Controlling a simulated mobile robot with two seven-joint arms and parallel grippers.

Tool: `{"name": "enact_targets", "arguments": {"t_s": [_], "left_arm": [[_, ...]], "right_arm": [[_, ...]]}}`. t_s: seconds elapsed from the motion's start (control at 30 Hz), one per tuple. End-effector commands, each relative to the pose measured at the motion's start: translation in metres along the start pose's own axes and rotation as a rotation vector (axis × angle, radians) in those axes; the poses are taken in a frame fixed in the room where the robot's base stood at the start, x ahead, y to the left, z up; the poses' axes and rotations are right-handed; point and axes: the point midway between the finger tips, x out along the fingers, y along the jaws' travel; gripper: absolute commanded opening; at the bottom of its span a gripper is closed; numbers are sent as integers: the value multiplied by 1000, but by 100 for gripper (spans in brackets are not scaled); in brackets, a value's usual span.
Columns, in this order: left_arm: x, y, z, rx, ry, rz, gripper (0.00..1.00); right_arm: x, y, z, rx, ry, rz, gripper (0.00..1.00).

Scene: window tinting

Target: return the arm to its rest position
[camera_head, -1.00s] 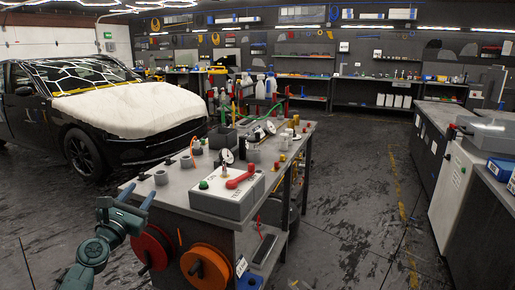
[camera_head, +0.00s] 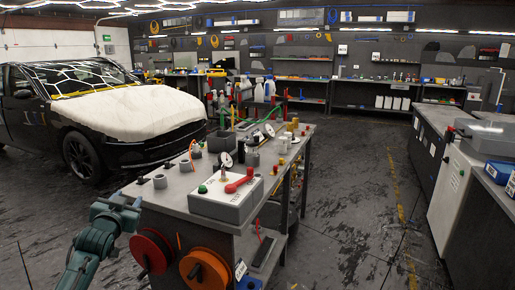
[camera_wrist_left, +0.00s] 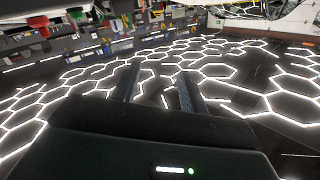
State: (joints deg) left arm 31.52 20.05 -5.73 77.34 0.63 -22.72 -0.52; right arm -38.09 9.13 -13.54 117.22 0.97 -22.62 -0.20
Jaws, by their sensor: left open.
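My left gripper (camera_head: 128,202) is at the lower left of the head view, beside the near left corner of the workbench (camera_head: 176,198). It is small and partly foreshortened there. In the left wrist view its two dark fingers (camera_wrist_left: 159,88) stand apart with nothing between them. Behind them that view shows hexagonal ceiling lights, with wall shelves upside down along the top. My right gripper is not in either view.
The workbench carries a grey box with a red handle (camera_head: 228,200), gauges and bottles. A car with a white cover (camera_head: 130,112) stands at left. Dark cabinets (camera_head: 425,140) line the right. The floor between is clear.

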Motion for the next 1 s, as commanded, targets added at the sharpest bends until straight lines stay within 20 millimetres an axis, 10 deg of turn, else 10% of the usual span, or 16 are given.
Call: {"name": "enact_targets", "arguments": {"t_s": [0.37, 0.6, 0.8, 1.0], "left_arm": [[-104, 122, 122, -23, -144, 201, 43], [-243, 207, 195, -103, -289, 365, 43], [-350, 244, 215, -190, -400, 451, 43], [-397, 255, 215, -236, -453, 481, 43]], "right_arm": [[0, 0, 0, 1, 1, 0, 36], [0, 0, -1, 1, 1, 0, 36], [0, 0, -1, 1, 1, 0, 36], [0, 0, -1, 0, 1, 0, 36]]}}
